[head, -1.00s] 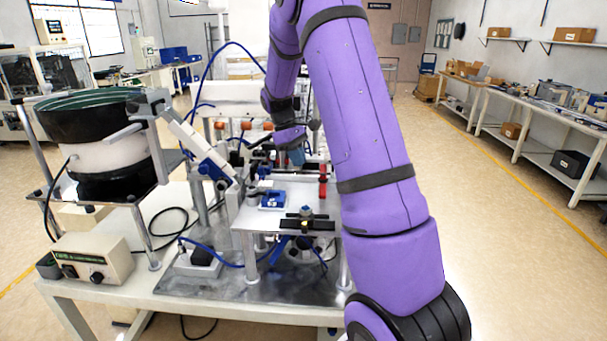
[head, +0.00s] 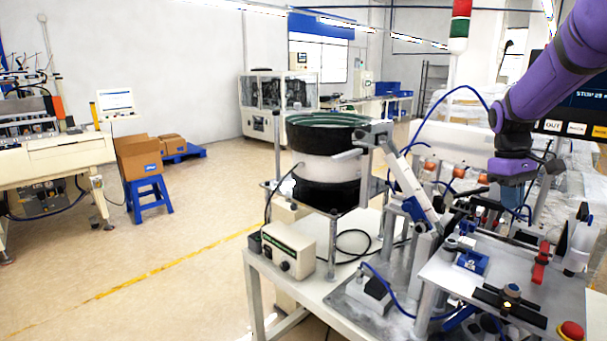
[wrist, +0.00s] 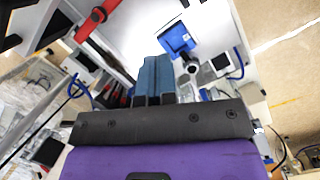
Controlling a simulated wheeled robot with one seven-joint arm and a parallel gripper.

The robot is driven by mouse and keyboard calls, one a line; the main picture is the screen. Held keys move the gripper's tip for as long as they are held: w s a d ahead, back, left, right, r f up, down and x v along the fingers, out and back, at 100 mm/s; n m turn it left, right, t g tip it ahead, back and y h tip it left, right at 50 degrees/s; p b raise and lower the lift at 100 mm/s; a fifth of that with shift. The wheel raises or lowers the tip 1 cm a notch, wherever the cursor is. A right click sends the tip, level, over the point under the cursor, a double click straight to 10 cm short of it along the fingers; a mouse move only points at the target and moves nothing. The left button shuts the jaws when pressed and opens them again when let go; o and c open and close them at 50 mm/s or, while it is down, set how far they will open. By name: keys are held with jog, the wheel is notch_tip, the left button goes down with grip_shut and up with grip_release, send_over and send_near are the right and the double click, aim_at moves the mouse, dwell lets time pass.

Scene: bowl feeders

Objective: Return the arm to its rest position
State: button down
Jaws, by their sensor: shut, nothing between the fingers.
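My purple arm comes in at the top right of the head view and bends down to my gripper (head: 513,197). The gripper points down over the back part of the feeder station, above its metal plate (head: 440,272). In the wrist view its two blue fingers (wrist: 153,78) are together with nothing between them. The arm is bent and reaches out over the station. The gap between the fingertips and the fixtures below is hard to judge.
A bowl feeder (head: 330,160) stands left of the gripper, with an angled track beside it. A blue block (head: 472,262) and a red clamp (head: 541,262) sit on the plate. A red-green signal tower (head: 460,25) rises behind. Open floor (head: 150,290) lies at left.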

jog(key=s+a+r+m+t, duration=0.1)
jog(key=s+a+r+t, duration=0.3)
jog(key=s+a+r, duration=0.55)
jog(key=s+a+f+m+t, duration=0.1)
jog(key=s+a, duration=0.3)
jog(key=s, duration=0.3)
jog(key=s+a+m+t+y, duration=0.1)
jog(key=s+a+t, duration=0.1)
jog(key=s+a, duration=0.3)
jog(key=shift+s+a+f, duration=0.2)
jog(key=shift+s+f, duration=0.2)
jog(key=shift+s, duration=1.3)
